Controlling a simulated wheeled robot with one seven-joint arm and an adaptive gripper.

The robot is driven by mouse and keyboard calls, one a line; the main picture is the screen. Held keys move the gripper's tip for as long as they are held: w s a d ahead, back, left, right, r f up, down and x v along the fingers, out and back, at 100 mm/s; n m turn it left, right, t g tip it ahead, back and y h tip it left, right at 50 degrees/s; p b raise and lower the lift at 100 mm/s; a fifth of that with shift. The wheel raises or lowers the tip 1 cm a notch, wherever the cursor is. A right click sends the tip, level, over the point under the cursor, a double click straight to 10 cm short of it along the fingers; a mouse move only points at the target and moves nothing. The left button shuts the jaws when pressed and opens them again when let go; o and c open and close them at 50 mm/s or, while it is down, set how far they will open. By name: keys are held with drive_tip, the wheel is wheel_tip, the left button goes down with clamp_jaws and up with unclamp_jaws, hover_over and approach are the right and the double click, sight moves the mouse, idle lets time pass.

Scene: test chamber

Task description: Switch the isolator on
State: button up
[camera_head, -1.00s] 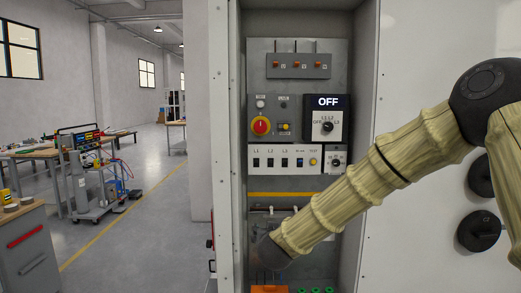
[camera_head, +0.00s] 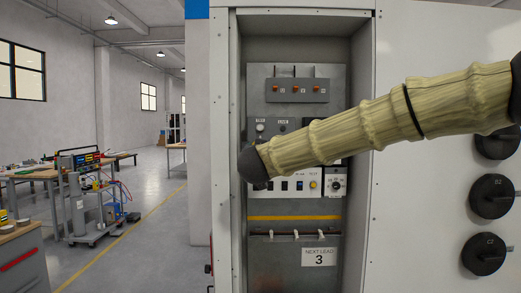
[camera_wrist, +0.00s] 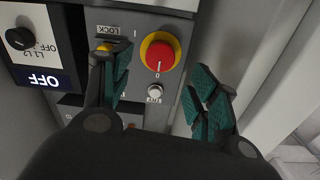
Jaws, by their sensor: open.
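The isolator, a round red knob on a yellow ring (camera_wrist: 159,53), shows in the wrist view on the grey panel, with a 0 mark at its edge and an I mark beside it. My gripper (camera_wrist: 160,68) is open and empty. Its two teal-padded fingers stand on either side of the knob in the picture; I see no contact. The left finger partly covers a small yellow part (camera_wrist: 104,46) beside a LOCK label. A display (camera_wrist: 45,80) reads OFF, upside down. In the head view my arm hides the isolator.
In the wrist view a black selector knob (camera_wrist: 18,39) is at the far left and a small round button (camera_wrist: 155,91) is below the isolator. The cabinet side wall is close on the right. In the head view, a white label (camera_head: 319,257) with a 3 hangs lower in the cabinet.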

drive_tip(key=w+p, duration=0.1)
drive_tip(key=w, duration=0.5)
drive_tip(key=shift+w, duration=0.15)
drive_tip(key=shift+d, duration=0.1)
drive_tip(key=c, duration=1)
drive_tip(key=shift+f+m, duration=0.1)
drive_tip(key=shift+m, duration=0.3)
drive_tip(key=shift+m+b, duration=4.8)
drive_tip(key=shift+m, duration=3.7)
